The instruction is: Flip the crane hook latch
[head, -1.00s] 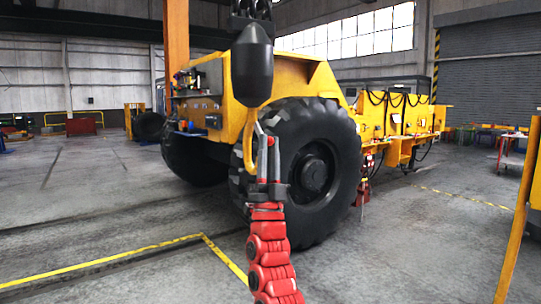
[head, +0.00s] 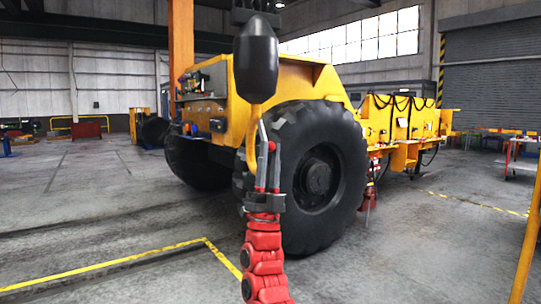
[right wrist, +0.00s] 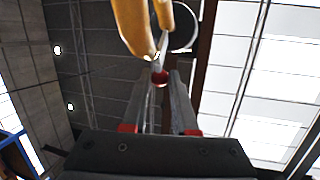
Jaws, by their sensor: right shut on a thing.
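A crane hook (head: 251,138) hangs in the middle of the head view, a slim yellow hook under a black rounded block (head: 256,70). In the right wrist view the yellow hook (right wrist: 130,25) fills the top middle. The latch (right wrist: 163,50) shows there as a thin grey piece with a red end at the hook's opening. My right gripper (head: 270,128) reaches up from below on its red arm, its fingertips beside the hook. In the wrist view the right gripper (right wrist: 162,78) has its fingertips at the latch's red end and is shut on it. My left gripper is out of view.
A large yellow vehicle (head: 290,75) with a big black tyre (head: 318,180) stands behind the hook. A yellow post (head: 528,235) stands at the right edge. Yellow lines mark the floor, and the floor (head: 90,220) at left is open.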

